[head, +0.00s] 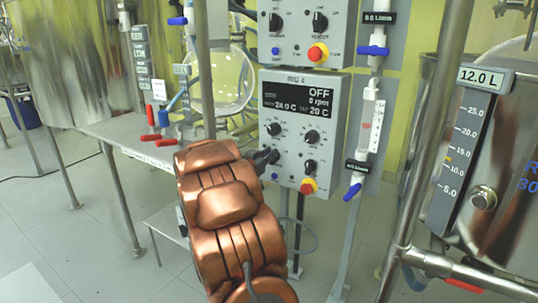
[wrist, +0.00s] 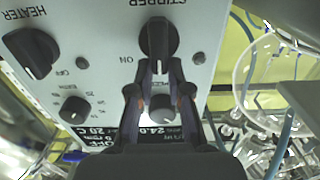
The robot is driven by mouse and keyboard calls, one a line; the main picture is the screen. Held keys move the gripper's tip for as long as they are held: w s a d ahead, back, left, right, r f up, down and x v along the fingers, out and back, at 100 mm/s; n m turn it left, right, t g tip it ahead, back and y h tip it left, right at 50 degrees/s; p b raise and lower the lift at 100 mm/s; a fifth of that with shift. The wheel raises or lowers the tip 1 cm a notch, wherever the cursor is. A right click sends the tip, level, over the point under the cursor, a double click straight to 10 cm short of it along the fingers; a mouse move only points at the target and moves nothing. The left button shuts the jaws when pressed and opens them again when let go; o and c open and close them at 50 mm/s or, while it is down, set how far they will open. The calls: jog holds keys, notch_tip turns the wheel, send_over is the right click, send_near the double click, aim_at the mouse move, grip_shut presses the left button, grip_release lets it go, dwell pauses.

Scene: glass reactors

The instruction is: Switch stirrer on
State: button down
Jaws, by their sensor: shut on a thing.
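The RIG 4 control box (head: 335,100) hangs in the middle of the head view. Its display (head: 297,97) reads OFF, 0 rpm, 24.0 C and 20 C. In the wrist view, which is upside down, the black stirrer knob (wrist: 158,36) sits under the STIRRER label, with its grip bar vertical in the picture and an ON mark beside it. My gripper (wrist: 158,68) is shut on the end of this bar, one finger on each side. In the head view my gripper (head: 266,158) reaches the box's lower left, and the fingers largely hide the stirrer knob.
The heater knob (wrist: 32,52) is beside the stirrer knob. A red stop button (head: 308,186) is low on the box. Valves with blue handles (head: 353,191) are at its right. A bench (head: 110,132) stands left, and a glass vessel frame (head: 440,120) stands close at right.

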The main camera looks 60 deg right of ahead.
jog(key=shift+s+m, duration=0.1)
jog(key=shift+m, duration=0.2)
jog(key=m+b, duration=0.1)
jog(key=m, duration=0.2)
jog(key=s+f+m+b, duration=0.1)
jog(key=m+b, duration=0.1)
jog(key=m, duration=0.1)
jog(key=m+b, duration=0.2)
jog(key=m, duration=0.2)
jog(key=shift+s+f, duration=0.2)
jog(key=shift+s, duration=0.2)
jog(key=shift+s+m+b, duration=0.1)
jog(key=shift+m+b, duration=0.3)
jog(key=shift+m, duration=0.3)
jog(key=c, duration=1.1)
grip_release()
